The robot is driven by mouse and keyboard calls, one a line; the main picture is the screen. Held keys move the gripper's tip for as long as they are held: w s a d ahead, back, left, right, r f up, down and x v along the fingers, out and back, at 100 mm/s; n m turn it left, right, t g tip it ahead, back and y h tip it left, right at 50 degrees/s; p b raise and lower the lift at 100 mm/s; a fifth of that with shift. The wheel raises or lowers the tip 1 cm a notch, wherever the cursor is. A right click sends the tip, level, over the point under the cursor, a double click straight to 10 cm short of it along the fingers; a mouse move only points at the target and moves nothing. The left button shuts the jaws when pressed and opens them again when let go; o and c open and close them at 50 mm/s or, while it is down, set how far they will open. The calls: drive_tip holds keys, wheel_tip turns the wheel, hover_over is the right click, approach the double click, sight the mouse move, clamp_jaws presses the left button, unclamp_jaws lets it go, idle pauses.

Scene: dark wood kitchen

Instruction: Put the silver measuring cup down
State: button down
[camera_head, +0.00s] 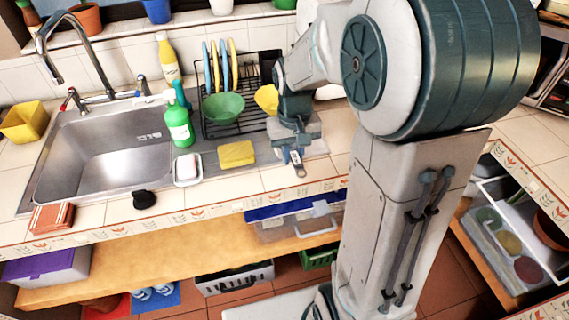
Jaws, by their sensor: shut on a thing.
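My gripper (293,154) is low over the tiled counter, right of the yellow sponge and in front of the dish rack. It is shut on a small silver thing, which I take to be the silver measuring cup (299,170). Only a narrow silver part shows below the fingers, close to the counter's front edge. The rest is hidden or too small to make out. I cannot tell whether it touches the counter.
A yellow sponge (236,154) lies left of my gripper. A black dish rack (247,126) with a green bowl (223,107) stands behind. A green bottle (179,125), a soap dish (187,170) and the sink (110,150) are further left. Bare tiles (325,172) lie right of the gripper.

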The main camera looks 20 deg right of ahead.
drive_tip(key=shift+w+a+f, duration=0.25)
drive_tip(key=shift+a+f, duration=0.25)
drive_tip(key=shift+a, duration=0.3)
drive_tip(key=shift+f, duration=2)
drive_tip(key=shift+f, duration=0.15)
drive_tip(key=c, duration=1.3)
unclamp_jaws()
